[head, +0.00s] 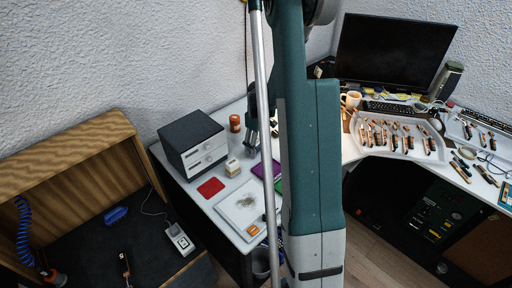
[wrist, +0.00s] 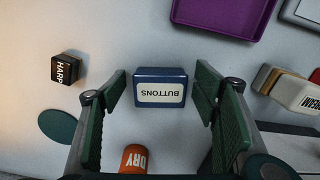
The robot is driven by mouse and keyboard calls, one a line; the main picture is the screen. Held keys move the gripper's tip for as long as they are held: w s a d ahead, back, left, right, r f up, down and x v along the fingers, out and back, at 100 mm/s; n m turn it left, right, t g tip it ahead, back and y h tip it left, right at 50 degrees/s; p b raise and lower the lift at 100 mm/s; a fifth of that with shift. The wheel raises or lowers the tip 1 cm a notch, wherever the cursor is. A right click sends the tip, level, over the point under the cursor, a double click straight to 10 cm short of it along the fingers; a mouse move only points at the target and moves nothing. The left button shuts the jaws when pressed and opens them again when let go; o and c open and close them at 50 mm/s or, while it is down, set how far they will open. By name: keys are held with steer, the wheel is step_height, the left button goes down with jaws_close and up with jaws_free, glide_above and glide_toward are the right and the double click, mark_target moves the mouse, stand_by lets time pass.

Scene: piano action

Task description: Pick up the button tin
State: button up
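The button tin (wrist: 161,88) is a small dark blue box with a white label reading "BUTTONS", upside down in the wrist view. It sits on the pale desk top. My gripper (wrist: 160,82) is open, with one green finger pad on each side of the tin in the picture. A gap shows between the tin and each pad, and neither seems to touch it. In the head view my gripper (head: 252,138) is low over the desk, partly behind my arm. I cannot make out the tin there.
Near my fingers are a black "HARP" tin (wrist: 67,68), an orange "DRY" jar (wrist: 134,158), a green disc (wrist: 58,127), a purple tray (wrist: 215,15) and a cream labelled box (wrist: 297,94). A drawer unit (head: 193,145) stands left on the desk.

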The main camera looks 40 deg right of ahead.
mark_target(258, 144)
steer(key=c, duration=0.9)
steer(key=shift+r, duration=0.15)
step_height(258, 144, up, 10)
steer(key=p, duration=0.2)
stand_by(0.4)
